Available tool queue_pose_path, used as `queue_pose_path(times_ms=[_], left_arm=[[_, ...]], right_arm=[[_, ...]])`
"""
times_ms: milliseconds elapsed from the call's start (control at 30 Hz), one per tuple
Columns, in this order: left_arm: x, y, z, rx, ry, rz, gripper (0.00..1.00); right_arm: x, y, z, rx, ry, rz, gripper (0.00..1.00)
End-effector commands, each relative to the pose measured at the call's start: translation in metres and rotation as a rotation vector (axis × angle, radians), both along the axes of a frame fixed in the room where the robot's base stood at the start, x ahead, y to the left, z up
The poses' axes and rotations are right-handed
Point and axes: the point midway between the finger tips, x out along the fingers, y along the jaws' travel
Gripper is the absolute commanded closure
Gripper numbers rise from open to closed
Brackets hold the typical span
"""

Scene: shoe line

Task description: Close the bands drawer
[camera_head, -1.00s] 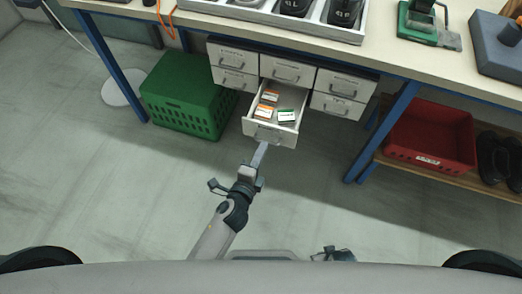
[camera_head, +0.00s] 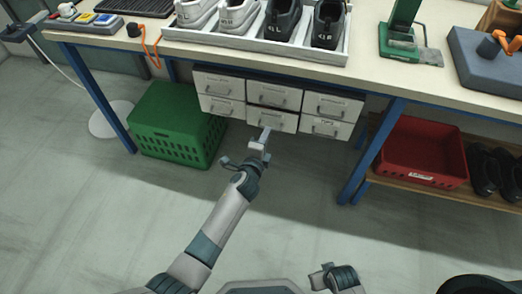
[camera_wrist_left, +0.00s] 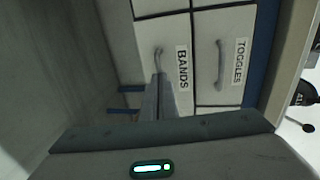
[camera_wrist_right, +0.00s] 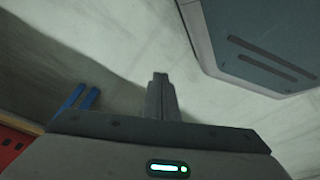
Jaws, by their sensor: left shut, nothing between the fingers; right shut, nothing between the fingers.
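The bands drawer (camera_head: 285,123) is the middle one of the lower row under the bench. Its white front now looks about level with the fronts beside it, and its inside is hidden. In the left wrist view its front (camera_wrist_left: 170,32) carries the label BANDS and a grey handle. My left gripper (camera_head: 265,136) is shut and empty. Its fingertips (camera_wrist_left: 159,78) are at the drawer front by the handle; whether they touch is unclear. My right gripper (camera_wrist_right: 160,78) is shut and empty over bare floor, away from the drawers.
A green crate (camera_head: 175,125) stands on the floor to the left. A blue bench leg (camera_head: 372,150) and a red crate (camera_head: 425,150) are to the right. The floor in front is clear.

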Motion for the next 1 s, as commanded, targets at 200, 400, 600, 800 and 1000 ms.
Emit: queue_pose_path(times_ms=[200,400,600,800,1000], left_arm=[[0.02,-0.007,-0.001,-0.001,0.001,0.0,1.0],[0.024,-0.007,0.001,-0.001,-0.002,0.001,1.0],[0.026,-0.007,0.003,-0.002,-0.004,0.001,1.0],[0.026,-0.007,0.005,-0.003,-0.006,0.001,1.0],[0.026,-0.002,0.008,-0.003,-0.007,0.001,1.0]], right_arm=[[0.004,0.001,0.015,-0.001,-0.002,0.001,1.0],[0.004,0.001,0.018,-0.001,-0.002,0.001,1.0],[0.003,0.001,0.018,-0.001,-0.002,0.001,1.0],[0.004,0.001,0.018,0.0,-0.004,0.001,1.0],[0.003,0.0,0.01,-0.001,-0.003,0.001,1.0]])
